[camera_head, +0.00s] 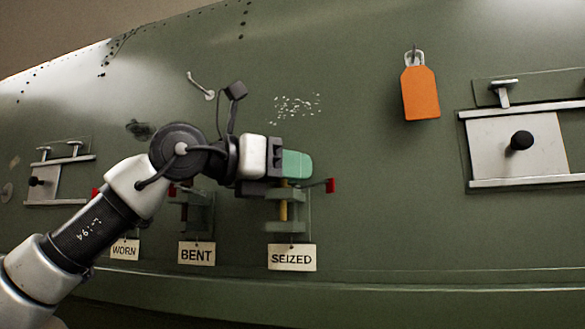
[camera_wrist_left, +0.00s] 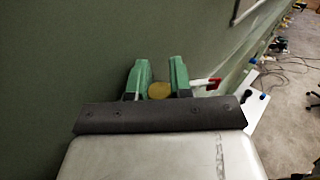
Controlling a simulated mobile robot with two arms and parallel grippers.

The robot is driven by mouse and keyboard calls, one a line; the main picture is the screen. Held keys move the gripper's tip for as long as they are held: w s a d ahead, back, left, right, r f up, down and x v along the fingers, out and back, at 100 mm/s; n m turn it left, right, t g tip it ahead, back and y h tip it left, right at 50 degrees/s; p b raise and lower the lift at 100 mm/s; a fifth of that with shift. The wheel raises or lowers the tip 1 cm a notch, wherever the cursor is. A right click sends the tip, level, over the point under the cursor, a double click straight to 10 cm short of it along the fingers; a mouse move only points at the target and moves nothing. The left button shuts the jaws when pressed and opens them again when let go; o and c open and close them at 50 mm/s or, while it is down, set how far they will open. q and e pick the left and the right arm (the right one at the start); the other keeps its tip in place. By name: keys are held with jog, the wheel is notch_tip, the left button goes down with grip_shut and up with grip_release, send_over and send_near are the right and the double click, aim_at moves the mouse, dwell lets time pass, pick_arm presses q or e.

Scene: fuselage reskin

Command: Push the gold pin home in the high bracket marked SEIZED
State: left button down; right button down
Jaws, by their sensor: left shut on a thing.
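The bracket marked SEIZED (camera_head: 285,227) stands out from the green fuselage skin, with its label (camera_head: 292,257) below it. The gold pin (camera_head: 283,210) shows upright between the bracket's upper and lower lugs. My left gripper (camera_head: 298,166) is right above the bracket, its green fingers shut on the pin's top. In the left wrist view the round gold pin head (camera_wrist_left: 160,90) sits between the two green fingers (camera_wrist_left: 159,75). The fingers hide the pin's top in the head view. A red-ended piece (camera_head: 330,185) sticks out to the right of the bracket. My right gripper is not in view.
The brackets labelled BENT (camera_head: 197,253) and WORN (camera_head: 125,250) are to the left, partly behind my arm. An orange tag (camera_head: 420,93) hangs at upper right. A plate with a black knob (camera_head: 521,140) is at far right. The skin between is clear.

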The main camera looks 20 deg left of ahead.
pick_arm(q)
jog(key=shift+f, duration=0.15)
jog(key=c, duration=1)
grip_release()
jog(key=shift+c, duration=0.2)
jog(key=shift+o, duration=0.5)
jog(key=shift+s+r, duration=0.2)
jog(key=shift+s, duration=0.05)
jog(key=shift+w, duration=0.1)
jog(key=shift+a+f, duration=0.1)
jog(key=shift+s+a+b, duration=0.25)
jog(key=shift+s+b, duration=0.05)
jog(key=b+v, duration=0.2)
jog(key=v, duration=0.7)
jog(key=shift+s+a+b, duration=0.2)
jog(key=shift+s+b, duration=0.1)
jog(key=shift+s, duration=0.1)
